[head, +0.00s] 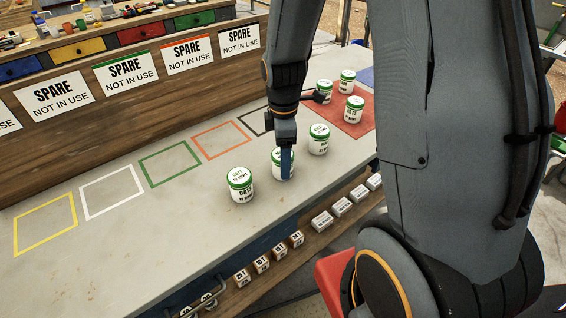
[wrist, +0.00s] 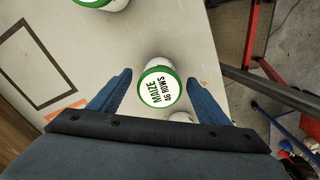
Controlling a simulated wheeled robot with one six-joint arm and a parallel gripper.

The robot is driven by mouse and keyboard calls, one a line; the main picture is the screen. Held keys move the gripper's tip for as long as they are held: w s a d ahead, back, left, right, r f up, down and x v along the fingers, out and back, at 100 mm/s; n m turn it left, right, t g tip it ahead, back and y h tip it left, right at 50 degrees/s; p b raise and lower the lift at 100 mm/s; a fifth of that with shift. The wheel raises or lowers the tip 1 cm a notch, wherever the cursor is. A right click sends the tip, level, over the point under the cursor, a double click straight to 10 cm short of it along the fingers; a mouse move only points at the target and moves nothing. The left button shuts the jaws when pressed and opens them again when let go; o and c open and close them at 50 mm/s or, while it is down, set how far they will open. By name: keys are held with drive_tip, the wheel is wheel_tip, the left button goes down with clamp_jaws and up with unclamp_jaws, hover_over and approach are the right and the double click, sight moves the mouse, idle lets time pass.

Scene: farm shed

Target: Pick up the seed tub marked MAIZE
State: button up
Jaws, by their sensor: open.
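The seed tub marked MAIZE (wrist: 158,88) is white with a green-rimmed lid and shows from above in the wrist view. Its lid lies between the two blue fingers of my gripper (wrist: 160,85), which are open with a gap on each side. In the head view the same tub (head: 277,164) stands on the bench, partly hidden behind my gripper (head: 286,160). A tub marked OATS (head: 241,187) stands to its left. Another green-lidded tub (head: 318,140) stands to its right.
Several more green-lidded tubs stand on and near a red mat (head: 366,122) at the back right. Empty coloured outlines, such as the green one (head: 171,163), mark the bench top (head: 130,230). Small labelled blocks (head: 262,264) line a lower ledge along the front.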

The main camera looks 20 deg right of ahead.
drive_tip(key=c, duration=1.2)
drive_tip(key=shift+c, duration=0.2)
